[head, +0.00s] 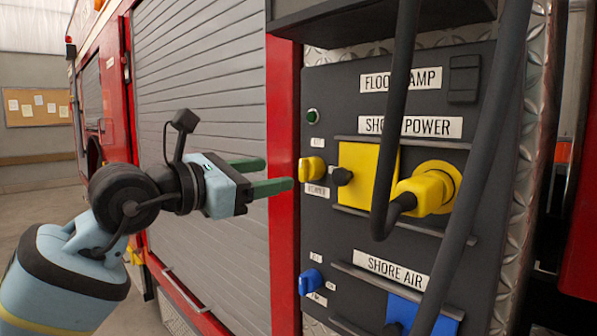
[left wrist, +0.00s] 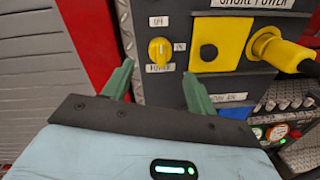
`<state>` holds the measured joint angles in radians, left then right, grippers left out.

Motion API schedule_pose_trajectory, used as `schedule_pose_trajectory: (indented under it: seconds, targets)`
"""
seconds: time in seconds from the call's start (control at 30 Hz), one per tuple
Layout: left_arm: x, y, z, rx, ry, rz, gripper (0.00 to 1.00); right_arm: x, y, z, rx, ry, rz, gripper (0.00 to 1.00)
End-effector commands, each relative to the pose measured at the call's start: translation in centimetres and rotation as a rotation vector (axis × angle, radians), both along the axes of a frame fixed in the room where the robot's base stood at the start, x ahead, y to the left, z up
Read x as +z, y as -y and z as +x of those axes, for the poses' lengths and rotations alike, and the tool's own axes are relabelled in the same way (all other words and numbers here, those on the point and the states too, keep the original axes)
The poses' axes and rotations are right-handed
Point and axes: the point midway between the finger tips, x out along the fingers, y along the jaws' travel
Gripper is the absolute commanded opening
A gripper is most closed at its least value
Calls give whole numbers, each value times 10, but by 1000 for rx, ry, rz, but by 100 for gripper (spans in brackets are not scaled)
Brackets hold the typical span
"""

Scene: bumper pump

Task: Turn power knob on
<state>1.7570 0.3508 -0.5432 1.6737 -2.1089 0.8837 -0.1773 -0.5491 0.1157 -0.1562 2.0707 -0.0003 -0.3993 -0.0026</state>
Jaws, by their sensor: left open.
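The yellow power knob (head: 311,168) sits on the dark panel under the green indicator, left of the yellow socket cover. In the left wrist view the yellow knob (left wrist: 160,51) has its raised grip roughly upright, with small labels above, below and to its right. My left gripper (head: 279,173) is open and empty, its two green fingers pointing at the panel just left of the knob. In the left wrist view the gripper (left wrist: 158,72) has its fingers spread to either side, with the knob between and beyond them, apparently not touching. My right gripper is not in view.
A yellow plug (head: 430,192) with a thick black cable (head: 470,190) hangs right of the knob. A blue knob (head: 310,281) sits lower on the panel. A green indicator (head: 313,116) is above. The grey shutter (head: 200,70) lies left, behind the gripper.

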Motion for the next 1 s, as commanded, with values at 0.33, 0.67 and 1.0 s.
schedule_pose_trajectory:
  seconds: [0.33, 0.67, 1.0]
  targets:
    - [1, 32, 27, -4, -2, -2, 58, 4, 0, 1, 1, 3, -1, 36]
    - [1, 55, 48, -2, -1, -2, 58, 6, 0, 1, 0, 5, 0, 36]
    - [0, 58, 50, -3, -1, -1, 58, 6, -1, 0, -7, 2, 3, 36]
